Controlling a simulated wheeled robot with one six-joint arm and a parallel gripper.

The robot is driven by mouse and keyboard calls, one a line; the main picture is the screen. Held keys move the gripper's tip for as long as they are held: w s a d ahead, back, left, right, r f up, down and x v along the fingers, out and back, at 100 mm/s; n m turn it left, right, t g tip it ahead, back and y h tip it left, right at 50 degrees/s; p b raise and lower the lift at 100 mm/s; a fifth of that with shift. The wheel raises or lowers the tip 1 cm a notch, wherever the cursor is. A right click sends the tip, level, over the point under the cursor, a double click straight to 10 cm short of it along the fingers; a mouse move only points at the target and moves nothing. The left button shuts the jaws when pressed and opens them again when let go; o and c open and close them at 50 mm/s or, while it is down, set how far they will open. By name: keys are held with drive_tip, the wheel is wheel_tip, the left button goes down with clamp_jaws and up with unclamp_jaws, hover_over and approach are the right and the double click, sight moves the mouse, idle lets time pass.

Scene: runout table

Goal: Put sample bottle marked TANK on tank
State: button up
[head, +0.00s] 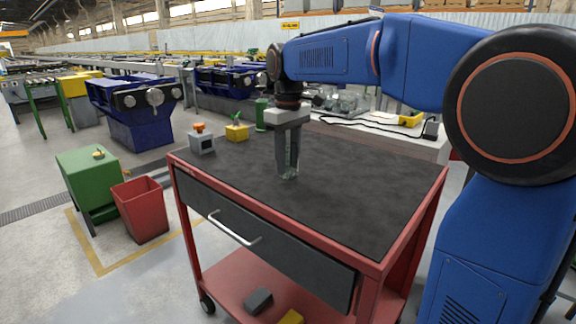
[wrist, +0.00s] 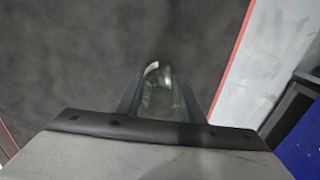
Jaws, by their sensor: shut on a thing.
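My gripper (head: 287,150) points straight down over the dark top of the red cart (head: 345,205). It is shut on a clear bottle (head: 288,174), whose lower part shows below the fingers, at or just above the cart top; I cannot tell if it touches. In the wrist view the bottle (wrist: 157,90) sits between the two fingers (wrist: 158,98). It looks transparent with a pale top, and no marking can be read. I cannot make out which thing is the tank.
A grey box with an orange knob (head: 201,140) and a yellow block with a green top (head: 237,131) stand at the cart's back left. A green cylinder (head: 261,114) stands behind. A red bin (head: 140,209) and green cabinet (head: 88,182) are left on the floor. The cart's right side is clear.

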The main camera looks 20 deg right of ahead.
drive_tip(key=shift+f, duration=0.7)
drive_tip(key=o, duration=1)
drive_tip(key=shift+f, duration=0.15)
drive_tip(key=shift+o, duration=0.2)
